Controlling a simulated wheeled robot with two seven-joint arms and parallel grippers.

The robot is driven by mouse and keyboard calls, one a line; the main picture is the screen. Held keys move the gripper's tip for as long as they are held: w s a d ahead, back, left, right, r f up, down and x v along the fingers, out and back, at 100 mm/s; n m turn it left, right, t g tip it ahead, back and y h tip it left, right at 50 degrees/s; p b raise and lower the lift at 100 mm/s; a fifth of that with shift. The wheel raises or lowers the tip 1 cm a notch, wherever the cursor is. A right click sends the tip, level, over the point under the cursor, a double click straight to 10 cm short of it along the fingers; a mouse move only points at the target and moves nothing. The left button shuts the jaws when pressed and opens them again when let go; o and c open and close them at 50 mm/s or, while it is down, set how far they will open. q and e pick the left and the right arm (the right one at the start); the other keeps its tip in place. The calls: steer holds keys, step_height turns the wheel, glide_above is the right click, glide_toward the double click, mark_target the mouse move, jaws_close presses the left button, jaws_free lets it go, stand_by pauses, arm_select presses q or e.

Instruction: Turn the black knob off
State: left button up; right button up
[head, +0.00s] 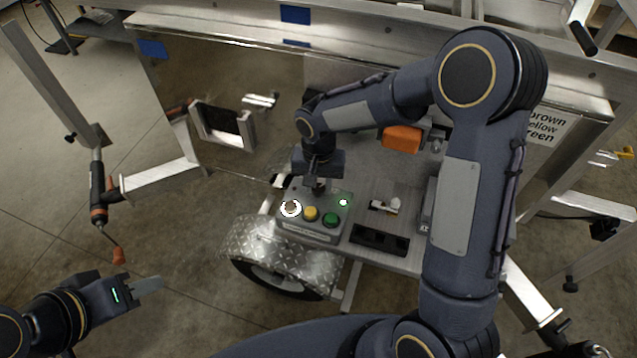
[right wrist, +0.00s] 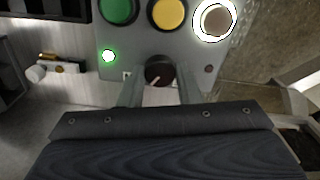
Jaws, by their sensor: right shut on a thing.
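The black knob (right wrist: 158,72) shows in the right wrist view on a grey control box (right wrist: 135,50), with a white pointer line slanting on its face. My right gripper (right wrist: 159,90) is shut on the knob, one finger on either side of it. In the head view my right gripper (head: 316,187) reaches down to the back of the control box (head: 318,234) and hides the knob. A small green light (right wrist: 108,56) is lit near the knob. My left gripper (head: 148,285) is at the lower left, away from the box; its finger gap does not show.
The box also carries a yellow button (head: 310,213), a green button (head: 331,219) and a white-ringed button (head: 290,208). A diamond-plate fender (head: 270,250) lies below it. An orange block (head: 402,138) is behind. Open floor lies to the left.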

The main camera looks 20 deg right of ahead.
mark_target(318, 188)
steer(key=n, duration=0.3)
steer(key=shift+n, duration=0.4)
steer(key=n, duration=0.3)
steer(key=shift+n, duration=0.3)
steer(key=n, duration=0.4)
steer(key=shift+n+p, duration=0.35)
steer(key=shift+n, duration=1.65)
steer(key=o, duration=1)
steer(key=shift+c, duration=0.2)
step_height(318, 188, up, 8)
steer(key=shift+f, duration=0.1)
